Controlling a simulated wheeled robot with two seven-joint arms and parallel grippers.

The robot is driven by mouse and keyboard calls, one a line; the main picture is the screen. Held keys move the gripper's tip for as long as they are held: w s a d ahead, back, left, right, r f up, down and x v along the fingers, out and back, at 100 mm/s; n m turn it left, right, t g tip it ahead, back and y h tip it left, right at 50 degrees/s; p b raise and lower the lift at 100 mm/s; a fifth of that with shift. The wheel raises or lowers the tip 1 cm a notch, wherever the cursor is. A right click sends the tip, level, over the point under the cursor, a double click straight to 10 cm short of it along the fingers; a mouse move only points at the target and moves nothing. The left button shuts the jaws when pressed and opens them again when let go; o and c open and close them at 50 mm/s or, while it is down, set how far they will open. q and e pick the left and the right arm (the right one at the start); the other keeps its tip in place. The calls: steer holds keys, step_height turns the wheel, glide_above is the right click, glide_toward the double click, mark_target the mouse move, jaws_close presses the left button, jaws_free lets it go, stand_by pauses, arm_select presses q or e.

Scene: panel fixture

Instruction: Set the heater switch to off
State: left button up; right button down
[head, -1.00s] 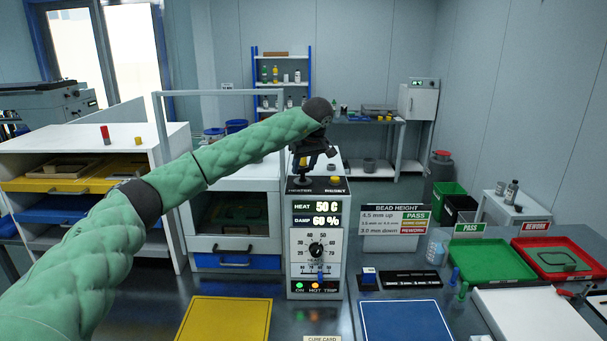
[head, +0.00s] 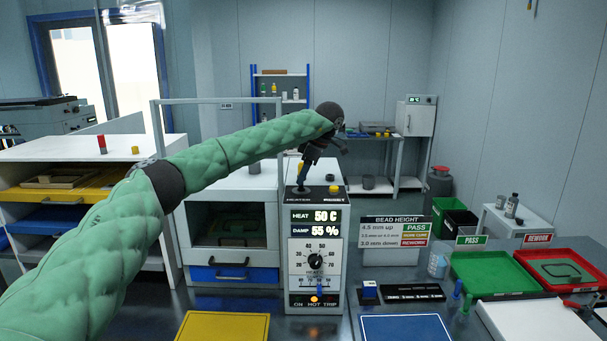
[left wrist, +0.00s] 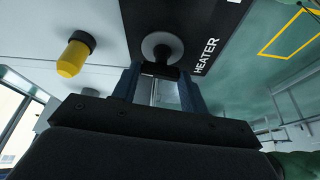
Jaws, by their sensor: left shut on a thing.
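The heater box (head: 316,240) is a white and black unit. Its displays read HEAT 50 C and DAMP 55 %. The heater switch is a lever on the black top panel beside the HEATER label; its round base shows in the left wrist view (left wrist: 162,46). My left gripper (head: 303,185) is shut on the switch lever, which the fingers (left wrist: 160,88) mostly hide. Of the lamps on the front, the orange HOT lamp (head: 316,299) is lit; ON and TRIP look dark. My right gripper is not in view.
A white-framed cabinet (head: 233,225) adjoins the box on the left. A bead height sign (head: 393,233) and green tray (head: 495,270) are to the right.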

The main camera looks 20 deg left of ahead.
arm_select(q)
steer(key=shift+w+r+n+p, duration=0.15)
steer(key=shift+n+p, duration=0.15)
steer(key=shift+n, duration=0.4)
steer(key=shift+n+g, duration=0.3)
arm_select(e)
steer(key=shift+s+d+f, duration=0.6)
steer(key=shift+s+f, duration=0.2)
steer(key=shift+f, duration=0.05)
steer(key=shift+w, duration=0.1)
arm_select(q)
steer(key=o, duration=1)
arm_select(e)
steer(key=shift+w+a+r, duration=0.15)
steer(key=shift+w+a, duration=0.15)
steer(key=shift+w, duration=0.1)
arm_select(q)
steer(key=shift+d, duration=0.1)
steer(key=shift+b+v, duration=1.1)
steer(key=shift+v, duration=2.65)
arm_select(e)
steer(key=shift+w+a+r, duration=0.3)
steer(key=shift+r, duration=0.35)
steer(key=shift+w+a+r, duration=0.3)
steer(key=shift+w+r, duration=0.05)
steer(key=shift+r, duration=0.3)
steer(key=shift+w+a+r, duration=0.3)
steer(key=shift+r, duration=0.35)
